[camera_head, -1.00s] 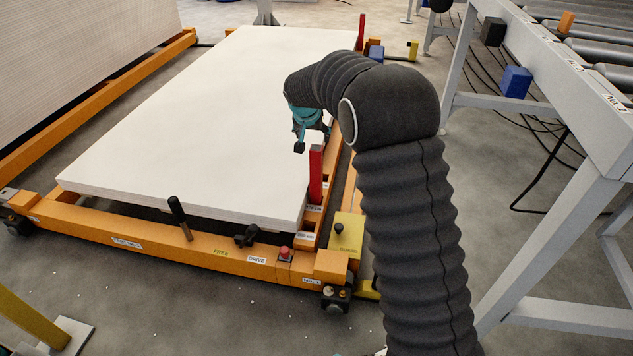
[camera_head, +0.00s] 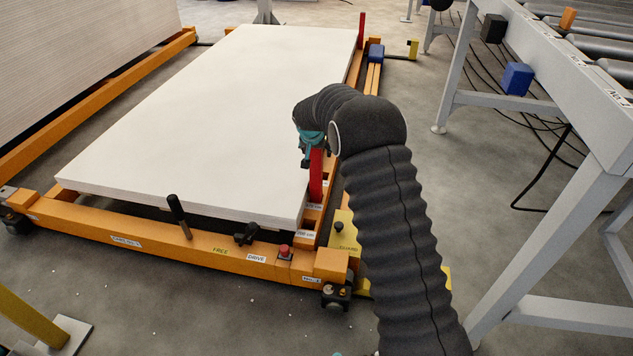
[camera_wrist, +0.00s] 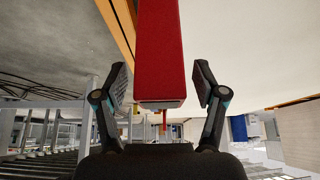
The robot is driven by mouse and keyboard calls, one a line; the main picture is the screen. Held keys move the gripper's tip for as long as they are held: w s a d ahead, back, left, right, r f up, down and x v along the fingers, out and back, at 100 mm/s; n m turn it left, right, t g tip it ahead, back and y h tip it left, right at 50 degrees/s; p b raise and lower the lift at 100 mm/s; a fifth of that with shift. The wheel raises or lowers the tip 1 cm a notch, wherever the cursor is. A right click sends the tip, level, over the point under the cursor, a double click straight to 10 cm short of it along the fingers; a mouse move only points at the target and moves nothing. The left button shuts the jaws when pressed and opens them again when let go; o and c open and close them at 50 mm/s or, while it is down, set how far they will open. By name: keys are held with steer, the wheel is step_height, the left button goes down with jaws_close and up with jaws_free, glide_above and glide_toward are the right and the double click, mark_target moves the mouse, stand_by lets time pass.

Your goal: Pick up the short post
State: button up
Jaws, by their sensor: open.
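The short post (camera_head: 316,185) is a red upright bar at the near right corner of the white board stack, on the orange cart. In the wrist view the red post (camera_wrist: 160,50) stands between the two open fingers of my gripper (camera_wrist: 161,85), with a gap on each side. In the head view my gripper (camera_head: 307,160) is at the upper part of the post. My arm and gripper partly hide the post's top there.
The white board stack (camera_head: 215,115) lies right beside the post. The orange cart (camera_head: 140,240) carries a black lever (camera_head: 178,213) and a red button (camera_head: 284,250). A grey roller conveyor frame (camera_head: 570,210) stands at the right. Another taller red post (camera_head: 361,30) stands at the far end.

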steer(key=shift+w+f, duration=0.4)
steer(key=shift+f, duration=0.2)
jaws_close()
steer(key=shift+r, duration=0.1)
steer(key=shift+r, duration=0.15)
